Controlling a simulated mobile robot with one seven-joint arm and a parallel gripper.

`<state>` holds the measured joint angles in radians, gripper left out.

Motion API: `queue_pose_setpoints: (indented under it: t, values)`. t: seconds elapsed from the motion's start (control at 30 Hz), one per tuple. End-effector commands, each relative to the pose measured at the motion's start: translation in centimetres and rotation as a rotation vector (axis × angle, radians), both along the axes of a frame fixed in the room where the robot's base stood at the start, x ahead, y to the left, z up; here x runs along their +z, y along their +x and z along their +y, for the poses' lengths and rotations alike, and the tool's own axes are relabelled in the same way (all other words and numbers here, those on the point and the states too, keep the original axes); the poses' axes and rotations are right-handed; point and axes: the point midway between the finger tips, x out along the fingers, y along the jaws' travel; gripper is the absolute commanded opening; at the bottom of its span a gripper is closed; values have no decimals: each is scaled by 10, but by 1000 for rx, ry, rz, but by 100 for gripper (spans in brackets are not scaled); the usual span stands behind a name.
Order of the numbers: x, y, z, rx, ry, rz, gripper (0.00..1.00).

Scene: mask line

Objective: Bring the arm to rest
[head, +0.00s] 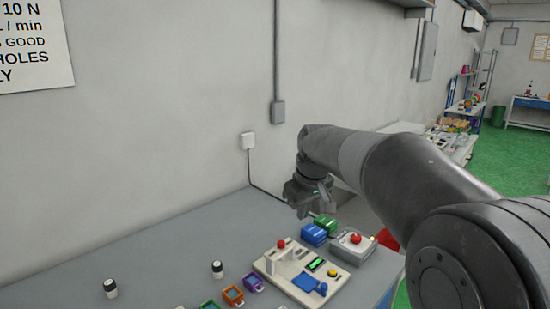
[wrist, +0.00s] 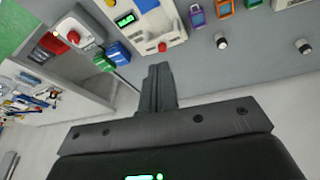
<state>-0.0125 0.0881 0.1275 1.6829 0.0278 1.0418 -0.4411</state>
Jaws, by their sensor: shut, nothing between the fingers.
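My gripper (wrist: 158,75) shows in the wrist view with its fingers together and nothing between them. In the head view my arm reaches from the lower right toward the wall, and my gripper (head: 310,208) hangs above the back of the grey table (head: 180,265). It is apart from the things on the table. Its fingertips are hard to make out in the head view.
On the table are a beige station (head: 268,262) with a red button, a grey box (head: 353,247) with a red button, blue (head: 313,235) and green blocks, small coloured frames (head: 233,296) and two black-and-white cylinders (head: 110,288). The wall stands close behind.

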Motion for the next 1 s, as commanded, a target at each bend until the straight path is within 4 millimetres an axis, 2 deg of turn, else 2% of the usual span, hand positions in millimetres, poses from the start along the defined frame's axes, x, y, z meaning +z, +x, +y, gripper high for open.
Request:
queue_pose_setpoints:
  t: [0.03, 0.33, 0.57, 0.7, 0.83, 1.0]
  values:
    - [6, -20, -6, -29, 0, -12, 0]
    - [11, -123, -37, -215, 27, -59, 0]
    - [-6, -200, -58, -353, 66, -97, 0]
    - [-25, -243, -68, -434, 96, -119, 0]
    - [-42, -273, -74, -492, 123, -133, 0]
    - [-56, -293, -78, -534, 145, -142, 0]
